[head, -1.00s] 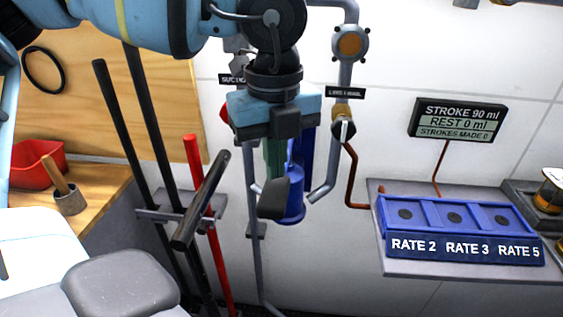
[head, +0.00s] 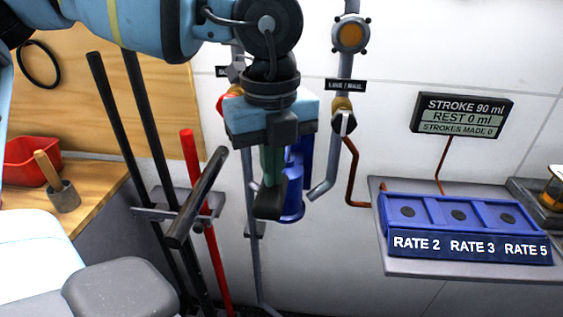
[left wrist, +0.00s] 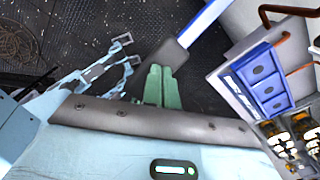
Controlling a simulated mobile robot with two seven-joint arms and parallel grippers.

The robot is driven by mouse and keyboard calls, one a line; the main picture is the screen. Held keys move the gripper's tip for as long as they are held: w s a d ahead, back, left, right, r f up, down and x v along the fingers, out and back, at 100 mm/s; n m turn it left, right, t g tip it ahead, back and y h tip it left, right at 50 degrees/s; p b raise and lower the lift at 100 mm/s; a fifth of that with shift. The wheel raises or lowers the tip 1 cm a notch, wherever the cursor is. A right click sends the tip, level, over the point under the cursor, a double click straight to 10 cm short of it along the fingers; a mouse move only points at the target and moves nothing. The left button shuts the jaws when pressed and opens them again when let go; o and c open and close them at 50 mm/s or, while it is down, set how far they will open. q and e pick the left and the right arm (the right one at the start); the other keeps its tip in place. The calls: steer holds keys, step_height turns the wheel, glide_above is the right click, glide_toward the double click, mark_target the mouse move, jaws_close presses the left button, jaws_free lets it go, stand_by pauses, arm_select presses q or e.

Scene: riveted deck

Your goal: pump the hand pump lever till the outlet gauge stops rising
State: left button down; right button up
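The blue hand pump body (head: 293,200) hangs by the wall pipes, partly hidden behind my left gripper. My left gripper (head: 268,185) points down in front of it. In the left wrist view its green fingers (left wrist: 161,84) lie close together, with no clear gap. A blue bar with a dark grey end (left wrist: 172,54) sits right at the fingertips; I cannot tell whether they touch. A dark block (head: 268,208) shows at the fingertips in the head view. A round orange-faced fitting (head: 350,34), perhaps the gauge, is on the pipe. My right gripper is out of view.
A display (head: 460,115) reads STROKE 90 ml, REST 0 ml, STROKES MADE 0. A blue tray (head: 388,215) marked RATE 2, RATE 3, RATE 5 is at right. Black bars (head: 117,130), a red bar (head: 195,160) and a slanted dark bar (head: 195,198) stand left of the gripper.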

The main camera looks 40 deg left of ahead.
arm_select(q)
steer(key=shift+f+b, duration=1.4)
steer(key=shift+f, duration=0.5)
step_height(320, 180, down, 6)
steer(key=b, duration=0.6)
step_height(320, 180, up, 8)
steer(key=p, duration=0.5)
steer(key=shift+r, duration=0.1)
step_height(320, 180, up, 3)
steer(key=shift+a+r+p, duration=0.1)
steer(key=shift+r+p, duration=0.05)
steer(key=shift+p, duration=0.8)
steer(key=shift+r, duration=0.45)
